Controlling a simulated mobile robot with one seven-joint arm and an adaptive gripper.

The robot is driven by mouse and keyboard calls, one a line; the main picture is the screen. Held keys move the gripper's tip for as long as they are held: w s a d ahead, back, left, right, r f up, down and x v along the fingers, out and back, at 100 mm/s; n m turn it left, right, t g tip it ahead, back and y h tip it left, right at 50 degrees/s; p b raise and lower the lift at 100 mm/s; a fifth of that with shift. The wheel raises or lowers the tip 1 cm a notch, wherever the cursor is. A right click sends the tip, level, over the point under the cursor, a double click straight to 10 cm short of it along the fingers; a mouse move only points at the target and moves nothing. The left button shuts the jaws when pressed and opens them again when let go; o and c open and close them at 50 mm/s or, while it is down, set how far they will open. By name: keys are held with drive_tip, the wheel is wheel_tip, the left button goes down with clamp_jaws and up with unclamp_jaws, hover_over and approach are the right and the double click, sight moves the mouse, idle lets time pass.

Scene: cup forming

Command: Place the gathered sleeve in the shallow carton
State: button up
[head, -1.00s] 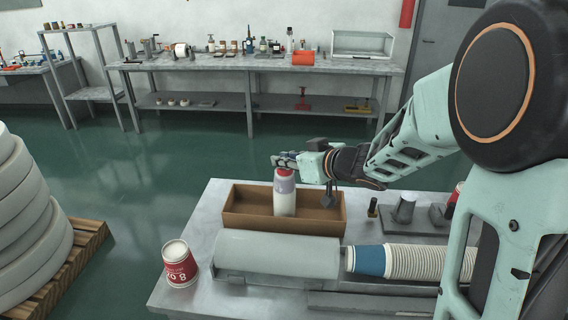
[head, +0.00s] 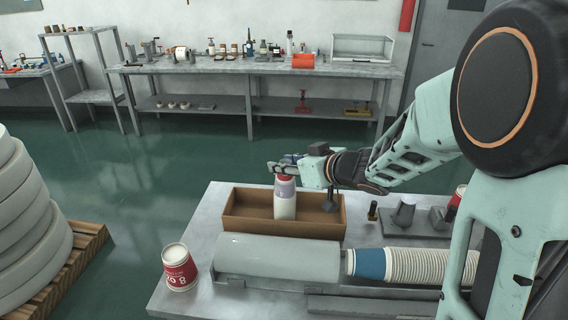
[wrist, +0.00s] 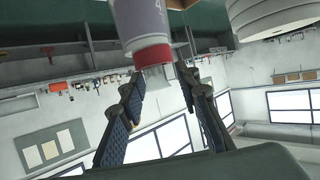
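The sleeve (head: 285,203) is a pale cylinder with a lilac band and a red top end. It stands upright in the shallow brown carton (head: 235,222), near its middle; its lower end is partly hidden by the front wall. My gripper (head: 280,168) is at the sleeve's red top, reaching in from the right. In the wrist view, my gripper (wrist: 162,76) has its two dark fingers apart, with the sleeve's red end (wrist: 153,54) just past the fingertips. I see no clear finger contact.
A red and white cup (head: 179,268) stands at the bench's left front corner. A grey cylinder (head: 280,256) and a row of nested cups (head: 415,265) lie in front of the carton. Small grey fixtures (head: 404,211) stand to its right.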

drive_tip(key=p+v, duration=0.1)
drive_tip(key=v, duration=1)
drive_tip(key=shift+s+d, duration=0.25)
drive_tip(key=shift+w+r, duration=0.1)
drive_tip(key=shift+r, duration=0.1)
